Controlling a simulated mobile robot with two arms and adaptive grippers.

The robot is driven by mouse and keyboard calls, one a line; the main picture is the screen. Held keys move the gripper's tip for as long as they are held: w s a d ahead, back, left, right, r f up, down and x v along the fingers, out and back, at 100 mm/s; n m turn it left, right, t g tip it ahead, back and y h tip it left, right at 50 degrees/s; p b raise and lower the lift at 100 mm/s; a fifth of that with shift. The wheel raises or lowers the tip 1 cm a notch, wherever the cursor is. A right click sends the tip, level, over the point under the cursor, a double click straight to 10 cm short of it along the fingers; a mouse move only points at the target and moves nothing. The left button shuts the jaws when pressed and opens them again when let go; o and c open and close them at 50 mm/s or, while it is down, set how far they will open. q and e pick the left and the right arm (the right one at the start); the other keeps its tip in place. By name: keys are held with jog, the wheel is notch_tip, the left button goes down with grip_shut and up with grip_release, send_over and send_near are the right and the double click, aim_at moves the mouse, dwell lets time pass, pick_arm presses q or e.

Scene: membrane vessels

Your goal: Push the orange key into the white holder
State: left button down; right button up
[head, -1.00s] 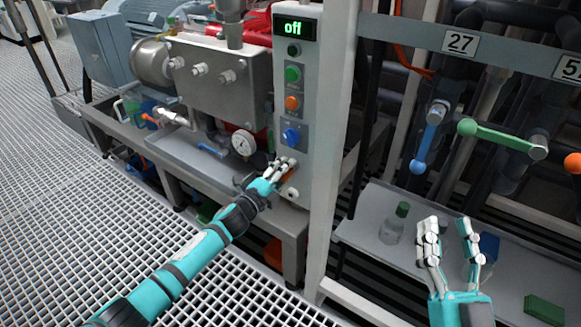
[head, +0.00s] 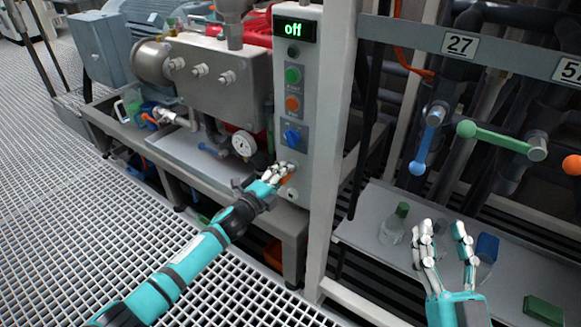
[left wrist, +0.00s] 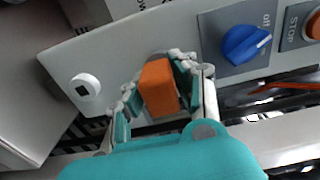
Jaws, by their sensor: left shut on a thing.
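The orange key (left wrist: 158,88) is between the fingers of my left gripper (left wrist: 160,85), which is shut on it close to the face of the control panel. In the head view only a little orange of the key (head: 287,179) shows beside the left gripper (head: 280,172). A white round holder (left wrist: 84,87) with a dark square centre sits on the panel, left of the key in the left wrist view and apart from it; it is the small white disc (head: 292,194) in the head view. My right gripper (head: 443,246) is open and empty above the shelf.
A bottle (head: 394,224), a blue container (head: 487,247) and a green block (head: 543,310) are on the shelf near my right gripper.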

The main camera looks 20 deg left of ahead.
pick_arm(q)
jog(key=shift+s+a, duration=0.15)
jog(key=shift+s, duration=0.1)
jog(key=shift+p+v, duration=1.15)
jog(key=shift+v, duration=1.15)
pick_arm(e)
notch_tip(320, 180, down, 10)
jog(key=d+g+h, duration=0.1)
jog(key=g+h, duration=0.1)
jog(key=g, duration=0.4)
jog(key=shift+w+d, duration=0.2)
jog(key=shift+d, duration=0.05)
jog(key=shift+r, duration=0.1)
